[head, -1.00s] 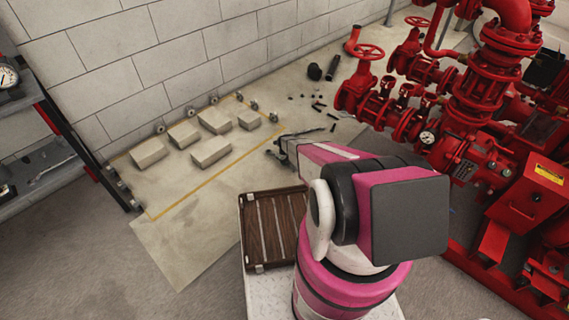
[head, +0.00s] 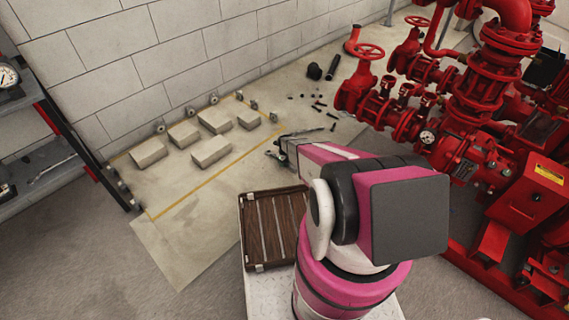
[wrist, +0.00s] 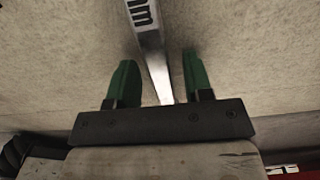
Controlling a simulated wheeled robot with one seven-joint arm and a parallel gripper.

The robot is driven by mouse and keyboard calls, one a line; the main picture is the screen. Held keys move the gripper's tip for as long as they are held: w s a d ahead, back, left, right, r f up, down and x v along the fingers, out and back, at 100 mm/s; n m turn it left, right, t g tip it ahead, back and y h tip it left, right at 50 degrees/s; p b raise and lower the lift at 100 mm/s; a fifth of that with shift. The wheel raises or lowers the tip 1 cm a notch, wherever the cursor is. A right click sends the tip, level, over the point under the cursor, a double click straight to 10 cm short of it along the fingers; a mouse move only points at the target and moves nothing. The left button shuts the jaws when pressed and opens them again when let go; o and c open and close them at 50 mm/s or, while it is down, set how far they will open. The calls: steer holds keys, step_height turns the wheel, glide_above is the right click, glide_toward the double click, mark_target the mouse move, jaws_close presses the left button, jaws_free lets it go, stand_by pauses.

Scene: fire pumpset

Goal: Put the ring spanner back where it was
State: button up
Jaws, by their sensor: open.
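A silver spanner shaft (wrist: 149,45) with dark lettering runs between the two green fingers of my gripper (wrist: 158,82) in the wrist view. The fingers stand apart, with a gap on each side of the shaft. The shaft's ends are out of view or hidden there, so I cannot tell its end shape. In the head view my gripper (head: 283,152) is low over the pale floor sheet (head: 185,245), mostly hidden by my arm. A small metallic end (head: 271,155) shows just left of it.
Several pale blocks (head: 211,151) lie within a yellow line left of my gripper. Small dark parts (head: 318,103) lie beyond it. Red pumps and valves (head: 480,90) stand right. A shelf (head: 40,170) with a long tool is at left. A wooden slatted tray (head: 272,225) sits nearer me.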

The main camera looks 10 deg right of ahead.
steer(key=s+r+n, duration=0.4)
steer(key=r, duration=0.9)
steer(key=s+r+n, duration=0.3)
steer(key=s+r, duration=0.1)
steer(key=r, duration=0.9)
steer(key=s+a+r+n, duration=0.2)
steer(key=s+r+n, duration=1.9)
steer(key=s+r, duration=0.5)
step_height(320, 180, up, 2)
steer(key=shift+r+n, duration=0.1)
steer(key=shift+n, duration=0.3)
steer(key=shift+s, duration=0.1)
